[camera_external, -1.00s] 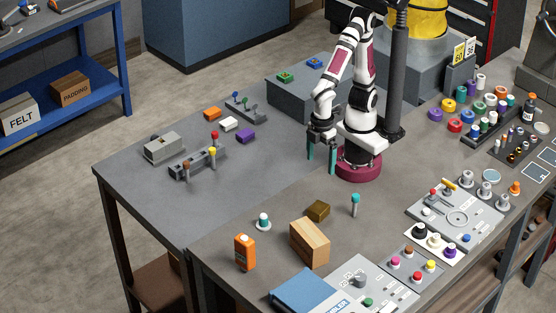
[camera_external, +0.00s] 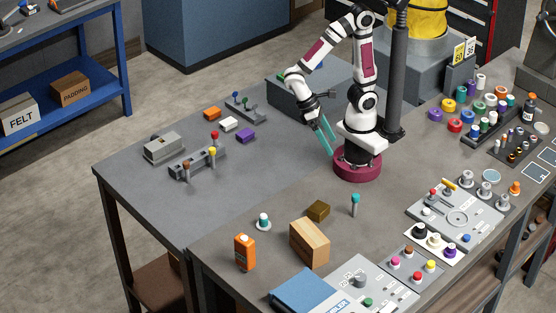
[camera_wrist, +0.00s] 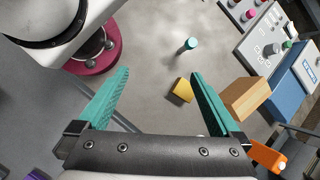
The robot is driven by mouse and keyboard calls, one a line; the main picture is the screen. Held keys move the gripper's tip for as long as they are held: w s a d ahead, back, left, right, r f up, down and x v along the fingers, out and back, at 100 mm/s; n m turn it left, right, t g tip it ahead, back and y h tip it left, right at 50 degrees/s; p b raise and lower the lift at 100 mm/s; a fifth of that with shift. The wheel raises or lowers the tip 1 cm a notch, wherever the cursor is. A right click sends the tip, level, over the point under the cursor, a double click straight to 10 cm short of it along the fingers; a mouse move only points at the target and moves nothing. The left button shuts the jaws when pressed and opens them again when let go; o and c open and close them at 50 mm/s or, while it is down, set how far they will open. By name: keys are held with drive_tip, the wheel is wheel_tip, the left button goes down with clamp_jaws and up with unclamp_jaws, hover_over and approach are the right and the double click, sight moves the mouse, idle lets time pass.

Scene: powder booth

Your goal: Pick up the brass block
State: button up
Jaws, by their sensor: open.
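The brass block (camera_external: 318,211) lies on the bench between the wooden block and my arm's base. In the wrist view it is a small golden block (camera_wrist: 182,90) seen between my fingers, well beyond their tips. My gripper (camera_external: 327,145) is in the air beside my base, with its teal fingers slanting down toward the right. In the wrist view my gripper (camera_wrist: 163,75) is open, its two teal fingers wide apart with nothing between them.
A teal-topped peg (camera_external: 355,204) stands close to the right of the brass block. A wooden block (camera_external: 309,243) stands in front of it. The bench behind the brass block is clear.

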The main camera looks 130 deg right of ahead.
drive_tip(key=w+d+f+m+t+y, duration=0.1)
drive_tip(key=w+d+f+m+y, duration=0.4)
drive_tip(key=f+m, duration=0.15)
drive_tip(key=m+t+y, duration=0.3)
drive_tip(key=m+t, duration=0.1)
approach(315, 203)
drive_tip(key=x, duration=1.2)
drive_tip(key=shift+a+f, duration=0.1)
drive_tip(key=shift+a, duration=0.1)
drive_tip(key=c, duration=1.3)
